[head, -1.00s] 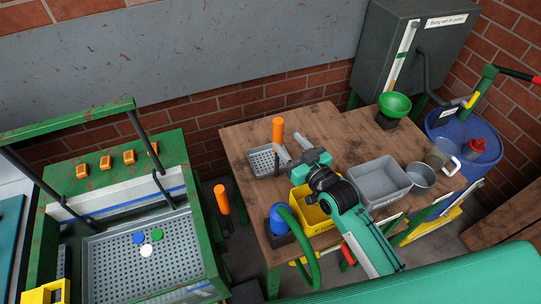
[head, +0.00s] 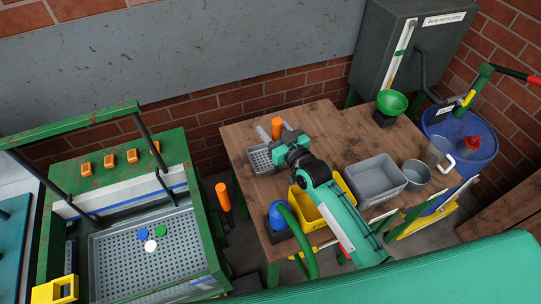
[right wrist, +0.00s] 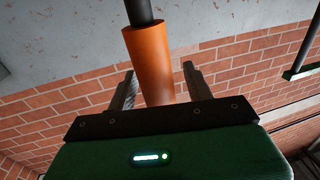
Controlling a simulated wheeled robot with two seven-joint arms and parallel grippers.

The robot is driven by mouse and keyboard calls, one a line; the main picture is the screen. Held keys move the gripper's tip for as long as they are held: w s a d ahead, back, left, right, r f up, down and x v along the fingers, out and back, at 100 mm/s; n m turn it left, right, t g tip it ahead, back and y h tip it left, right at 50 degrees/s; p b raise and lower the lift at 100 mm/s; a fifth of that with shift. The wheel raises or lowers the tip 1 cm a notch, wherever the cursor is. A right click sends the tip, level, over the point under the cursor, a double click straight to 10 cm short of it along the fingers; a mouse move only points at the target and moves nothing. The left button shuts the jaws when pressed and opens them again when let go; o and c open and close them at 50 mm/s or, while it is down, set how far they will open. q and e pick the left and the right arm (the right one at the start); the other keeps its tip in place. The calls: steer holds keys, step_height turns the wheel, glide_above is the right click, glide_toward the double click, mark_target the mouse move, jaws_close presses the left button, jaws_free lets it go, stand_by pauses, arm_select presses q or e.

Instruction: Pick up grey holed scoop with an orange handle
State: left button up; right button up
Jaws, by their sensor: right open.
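The grey holed scoop (head: 259,158) sits at the left side of the wooden table, its orange handle (head: 277,127) standing upright. My right gripper (head: 271,132) is open at the handle, with one finger showing on its left in the head view. In the right wrist view the orange handle (right wrist: 150,55) stands between the two spread fingers of the gripper (right wrist: 159,72), with a visible gap on each side. My gripper hides part of the scoop's basket and lower handle. My left gripper is not in view.
A perforated tray (head: 125,265) holds three discs.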

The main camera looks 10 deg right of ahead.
steer(key=c, duration=1.1)
steer(key=shift+o, duration=0.2)
steer(key=shift+r, duration=0.1)
